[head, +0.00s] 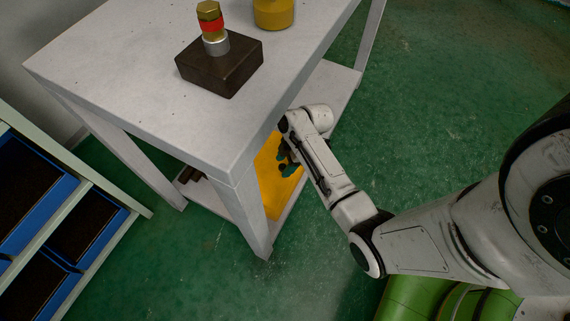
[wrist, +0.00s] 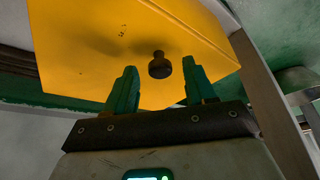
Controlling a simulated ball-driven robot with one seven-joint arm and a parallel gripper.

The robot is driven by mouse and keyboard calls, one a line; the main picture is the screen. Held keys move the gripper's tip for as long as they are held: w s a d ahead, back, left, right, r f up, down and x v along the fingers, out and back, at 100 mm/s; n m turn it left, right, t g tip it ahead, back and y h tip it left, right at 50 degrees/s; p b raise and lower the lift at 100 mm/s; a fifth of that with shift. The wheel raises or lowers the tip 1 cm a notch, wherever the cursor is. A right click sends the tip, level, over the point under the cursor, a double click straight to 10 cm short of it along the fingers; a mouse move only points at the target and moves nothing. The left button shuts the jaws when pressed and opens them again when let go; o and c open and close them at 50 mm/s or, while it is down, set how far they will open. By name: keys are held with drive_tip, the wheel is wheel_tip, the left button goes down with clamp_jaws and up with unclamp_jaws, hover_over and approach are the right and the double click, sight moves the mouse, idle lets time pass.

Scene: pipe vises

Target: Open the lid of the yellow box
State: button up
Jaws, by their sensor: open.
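The yellow box (head: 268,192) is on the lower shelf under the grey table, partly hidden by the table leg and my arm. In the wrist view, its yellow lid (wrist: 95,50) fills the upper middle and carries a small dark round knob (wrist: 159,67). My gripper (wrist: 160,63) is open, its two green fingers apart on either side of the knob in the picture. No contact with the knob shows, and its exact depth relative to the fingertips is unclear. In the head view, my gripper (head: 288,164) is at the box under the tabletop edge.
The grey tabletop (head: 140,75) overhangs the shelf. On it are a dark block (head: 220,72) with a metal and red fitting, and a yellow container (head: 273,12). A rack with blue bins (head: 85,228) stands at left. Green floor (head: 440,90) is open to the right.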

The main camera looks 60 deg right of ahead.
drive_tip(key=shift+c, duration=0.5)
drive_tip(key=shift+f, duration=0.1)
clamp_jaws()
